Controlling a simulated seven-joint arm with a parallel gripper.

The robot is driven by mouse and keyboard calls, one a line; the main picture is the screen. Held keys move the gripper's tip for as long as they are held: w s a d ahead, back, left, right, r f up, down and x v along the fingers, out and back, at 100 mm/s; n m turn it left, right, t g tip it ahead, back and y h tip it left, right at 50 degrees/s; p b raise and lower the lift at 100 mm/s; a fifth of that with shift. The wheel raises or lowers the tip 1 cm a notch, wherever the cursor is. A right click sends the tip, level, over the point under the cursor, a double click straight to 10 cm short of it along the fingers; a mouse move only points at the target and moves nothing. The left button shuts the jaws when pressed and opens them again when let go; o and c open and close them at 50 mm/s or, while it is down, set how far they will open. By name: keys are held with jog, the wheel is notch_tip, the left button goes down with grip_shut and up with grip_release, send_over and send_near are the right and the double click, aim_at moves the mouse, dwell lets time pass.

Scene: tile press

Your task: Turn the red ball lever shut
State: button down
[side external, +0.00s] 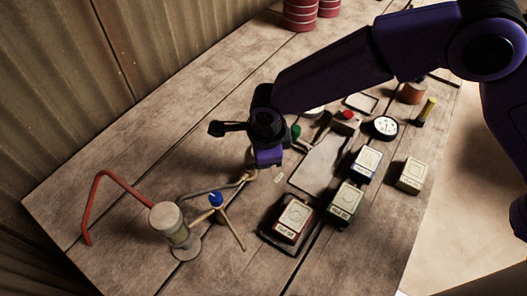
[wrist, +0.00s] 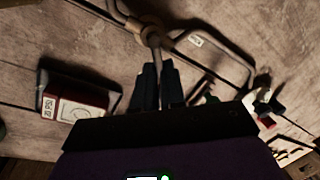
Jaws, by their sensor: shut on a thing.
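My gripper (wrist: 157,70) is low over the bench in the side external view (side external: 266,162), beside a brass fitting (side external: 247,176). In the wrist view its two dark fingers are shut around a thin metal lever (wrist: 157,56) that runs from the brass fitting (wrist: 150,36) down between them. No red ball shows on this lever; its end is hidden by the fingers and palm. A separate red knob (side external: 347,115) sits on a pale block farther back to the right.
A clear cylinder (side external: 173,222), a red bent tube (side external: 98,190) and a blue-knobbed valve (side external: 215,199) stand at front left. A green knob (side external: 295,131) is just right of my gripper. Several labelled blocks, including a dark red one (side external: 294,217), and a gauge (side external: 385,127) are to the right.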

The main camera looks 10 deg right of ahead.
jog(key=shift+s+a+m+h, duration=0.1)
jog(key=shift+s+m+h, duration=0.2)
jog(key=shift+m, duration=0.8)
jog(key=c, duration=1.2)
grip_release()
jog(key=s+r, duration=0.3)
jog(key=r, duration=1.4)
jog(key=shift+s+a, duration=0.2)
jog(key=shift+a, duration=0.25)
